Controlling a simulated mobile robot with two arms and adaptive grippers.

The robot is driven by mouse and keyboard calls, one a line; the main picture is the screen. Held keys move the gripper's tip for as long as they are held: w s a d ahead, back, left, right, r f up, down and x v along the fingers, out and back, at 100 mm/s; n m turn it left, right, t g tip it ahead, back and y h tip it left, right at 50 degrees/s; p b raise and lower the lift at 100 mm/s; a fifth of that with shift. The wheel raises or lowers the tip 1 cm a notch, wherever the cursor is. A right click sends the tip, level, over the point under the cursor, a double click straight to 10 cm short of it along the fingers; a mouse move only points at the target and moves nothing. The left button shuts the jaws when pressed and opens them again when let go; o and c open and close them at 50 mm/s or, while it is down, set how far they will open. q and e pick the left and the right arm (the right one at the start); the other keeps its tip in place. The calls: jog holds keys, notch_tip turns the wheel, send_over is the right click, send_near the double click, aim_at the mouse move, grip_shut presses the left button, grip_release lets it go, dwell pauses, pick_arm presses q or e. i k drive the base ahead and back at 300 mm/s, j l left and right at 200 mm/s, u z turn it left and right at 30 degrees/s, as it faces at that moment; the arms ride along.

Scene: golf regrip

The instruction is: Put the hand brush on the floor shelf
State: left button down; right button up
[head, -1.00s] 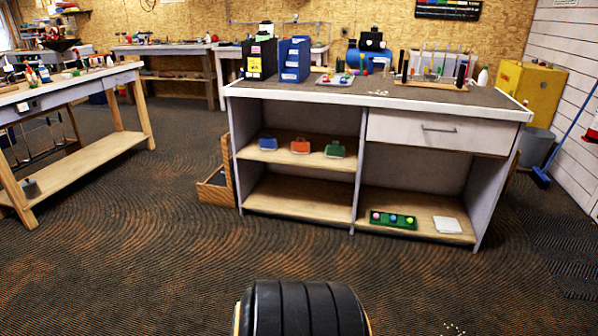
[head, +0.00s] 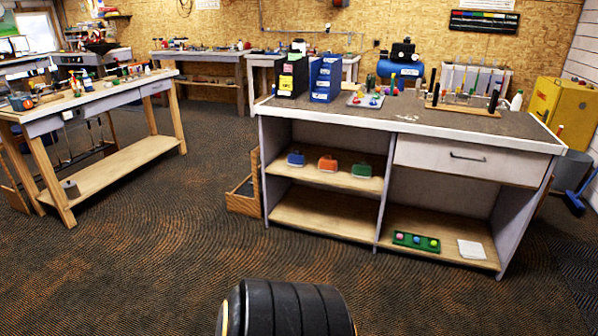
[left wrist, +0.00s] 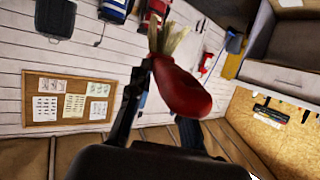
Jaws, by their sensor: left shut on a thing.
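In the left wrist view the hand brush (left wrist: 184,88) has a red rounded body and pale bristles pointing up in the picture. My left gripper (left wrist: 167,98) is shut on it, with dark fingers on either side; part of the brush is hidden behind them. In the head view neither gripper nor the brush shows. The floor-level shelf of the large bench has a bare wooden left bay (head: 322,214) and a right bay (head: 402,251). The right bay holds a green tray (head: 402,240) with coloured balls and a white square pad (head: 471,249). My right gripper is in neither view.
The large bench (head: 400,118) stands ahead across open carpet. Another workbench (head: 95,105) stands left.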

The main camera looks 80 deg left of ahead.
aim_at(343, 224)
jog(key=j+u, duration=0.2)
jog(key=j, duration=0.2)
jog(key=i+j+u, duration=0.15)
jog(key=j, duration=0.2)
jog(key=j+u, duration=0.2)
jog(key=j, duration=0.15)
jog(key=i+j+u, duration=0.15)
jog(key=j, duration=0.2)
jog(key=i+j+u, duration=0.2)
jog(key=j, duration=0.15)
